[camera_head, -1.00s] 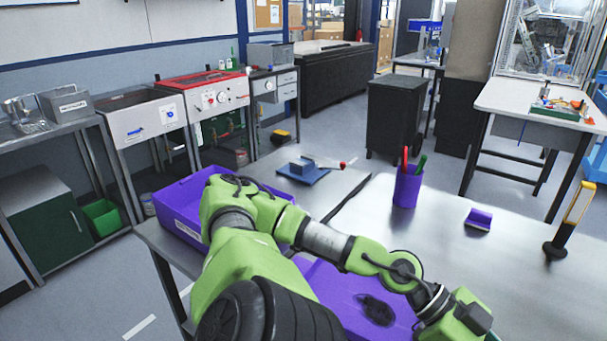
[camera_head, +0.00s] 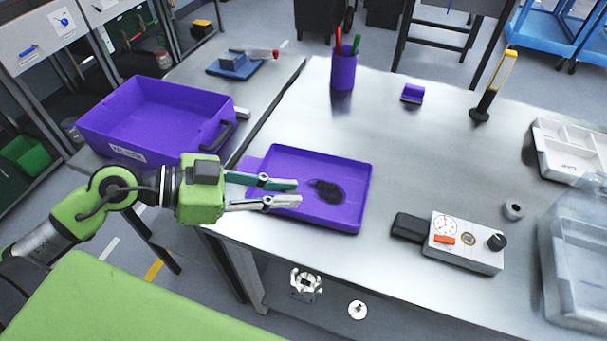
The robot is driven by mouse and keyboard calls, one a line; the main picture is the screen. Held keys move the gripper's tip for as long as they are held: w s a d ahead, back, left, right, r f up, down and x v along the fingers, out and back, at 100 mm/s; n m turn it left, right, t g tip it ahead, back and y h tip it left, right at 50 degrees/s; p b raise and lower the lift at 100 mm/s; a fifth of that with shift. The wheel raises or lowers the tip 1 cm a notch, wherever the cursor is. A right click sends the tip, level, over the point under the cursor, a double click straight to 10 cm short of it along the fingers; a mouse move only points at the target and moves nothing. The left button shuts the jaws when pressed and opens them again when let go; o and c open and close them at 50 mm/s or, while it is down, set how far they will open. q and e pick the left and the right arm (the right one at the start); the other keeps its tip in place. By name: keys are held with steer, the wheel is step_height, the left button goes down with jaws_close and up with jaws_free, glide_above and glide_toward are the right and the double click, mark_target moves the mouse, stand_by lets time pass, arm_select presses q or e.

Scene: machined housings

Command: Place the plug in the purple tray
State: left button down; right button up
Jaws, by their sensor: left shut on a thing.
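A shallow purple tray (camera_head: 338,166) lies on the metal table at its near left edge. A dark, rough-edged patch (camera_head: 327,191) lies on its floor. My left gripper (camera_head: 297,193) comes in from the left, and its fingertips are over the left part of the tray. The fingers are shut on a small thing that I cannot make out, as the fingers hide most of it. I cannot clearly identify the plug. My right gripper is out of view.
A deep purple bin (camera_head: 110,108) stands left of the tray. A purple cup of pens (camera_head: 343,72), a dial tester (camera_head: 465,243), a small grey ring (camera_head: 513,210), a yellow-topped stand (camera_head: 492,88) and a white compartment tray (camera_head: 545,150) stand on the table. The table's middle is clear.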

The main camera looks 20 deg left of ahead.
arm_select(q)
steer(key=shift+w+d+r, duration=0.15)
steer(key=shift+w+d, duration=0.05)
steer(key=shift+w, duration=0.25)
steer(key=w+f, duration=0.3)
steer(key=w, duration=0.1)
steer(key=w+f, duration=0.2)
steer(key=w, duration=0.2)
steer(key=w+a+f, duration=0.1)
steer(key=w+f, duration=0.2)
steer(key=w, duration=0.1)
steer(key=shift+w+f, duration=0.15)
steer(key=shift+f, duration=0.15)
steer(key=shift+w+f, duration=0.4)
steer(key=shift+f, duration=1.75)
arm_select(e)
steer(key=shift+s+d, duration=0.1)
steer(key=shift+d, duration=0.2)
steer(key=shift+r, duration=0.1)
arm_select(q)
steer(key=c, duration=2)
jaws_free()
steer(key=shift+f, duration=0.1)
